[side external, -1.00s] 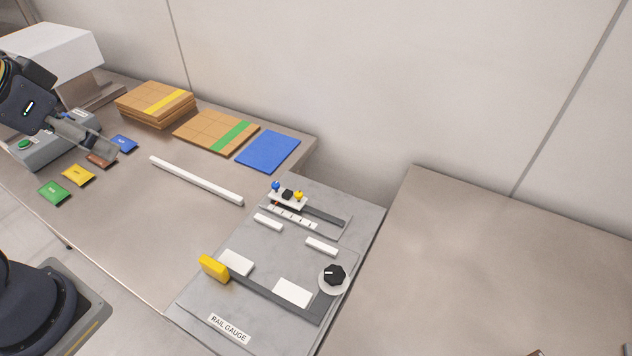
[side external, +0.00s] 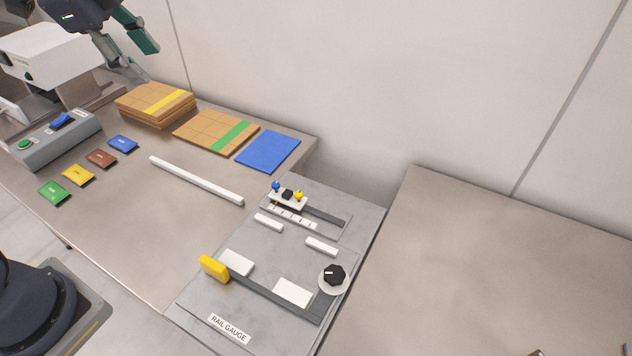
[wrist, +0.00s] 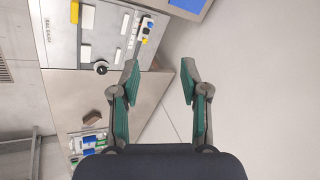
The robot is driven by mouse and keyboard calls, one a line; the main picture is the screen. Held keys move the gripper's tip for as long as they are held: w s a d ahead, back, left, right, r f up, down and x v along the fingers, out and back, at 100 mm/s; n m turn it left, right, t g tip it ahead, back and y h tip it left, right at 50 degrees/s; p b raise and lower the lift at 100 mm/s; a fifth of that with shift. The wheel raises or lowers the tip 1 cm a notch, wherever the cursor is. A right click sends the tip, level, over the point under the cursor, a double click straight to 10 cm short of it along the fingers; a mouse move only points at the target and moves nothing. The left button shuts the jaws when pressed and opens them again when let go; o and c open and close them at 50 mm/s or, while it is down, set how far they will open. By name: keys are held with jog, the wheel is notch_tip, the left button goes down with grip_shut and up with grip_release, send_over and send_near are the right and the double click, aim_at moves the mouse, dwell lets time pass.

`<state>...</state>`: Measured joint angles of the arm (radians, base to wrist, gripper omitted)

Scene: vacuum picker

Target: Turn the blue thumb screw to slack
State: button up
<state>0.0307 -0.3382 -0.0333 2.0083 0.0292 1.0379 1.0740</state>
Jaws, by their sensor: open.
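The blue thumb screw (side external: 276,186) stands on a small white slider (side external: 288,200) at the far side of the rail gauge (side external: 246,308). A black block (side external: 288,194) and a yellow screw (side external: 299,196) sit beside it on the slider. In the wrist view the blue thumb screw (wrist: 145,30) is small, and its turn position cannot be read. My gripper (side external: 152,63) is open and empty, high above the back left of the table, well away from the screw. In the wrist view its fingers (wrist: 160,66) are spread apart.
A black knob (side external: 334,274) and a yellow end block (side external: 214,268) are on the gauge. Left lie a white bar (side external: 196,181), a blue sheet (side external: 268,151), cardboard stacks (side external: 155,106), coloured packets (side external: 78,175) and a switch box (side external: 58,142). The right table (side external: 480,270) is mostly clear.

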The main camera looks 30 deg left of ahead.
jog(key=w+d+f+m+g, duration=0.1)
jog(key=w+d+f+m, duration=0.15)
jog(key=w+m, duration=0.45)
jog(key=g, duration=0.4)
send_over(275, 183)
notch_tip(275, 183, down, 17)
jog(key=shift+m, duration=0.4)
notch_tip(275, 183, down, 16)
jog(key=shift+r, duration=0.1)
grip_shut()
